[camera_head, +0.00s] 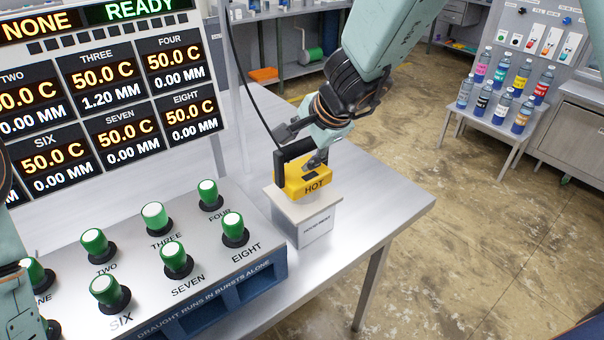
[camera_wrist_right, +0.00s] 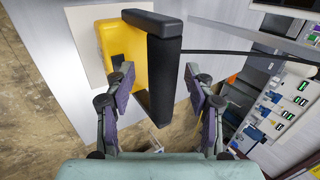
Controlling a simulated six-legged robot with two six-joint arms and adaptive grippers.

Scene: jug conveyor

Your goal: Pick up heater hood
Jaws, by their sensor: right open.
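The heater hood (camera_head: 304,182) is a yellow block marked HOT with a black handle. It sits on a pale hood rest (camera_head: 303,228) on the metal table. My right gripper (camera_head: 301,146) is open at the handle. In the right wrist view the right gripper (camera_wrist_right: 158,88) has one finger on the yellow body's side of the black handle (camera_wrist_right: 163,75) and the other beyond its outer side. A gap shows between the outer finger and the handle.
A panel with several green knobs (camera_head: 176,260) stands left of the hood rest. A display board (camera_head: 110,80) rises behind it. A dark cable (camera_head: 243,85) runs to the hood's handle. The table (camera_head: 385,205) is clear on the right. Several bottles stand on a far stool (camera_head: 485,122).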

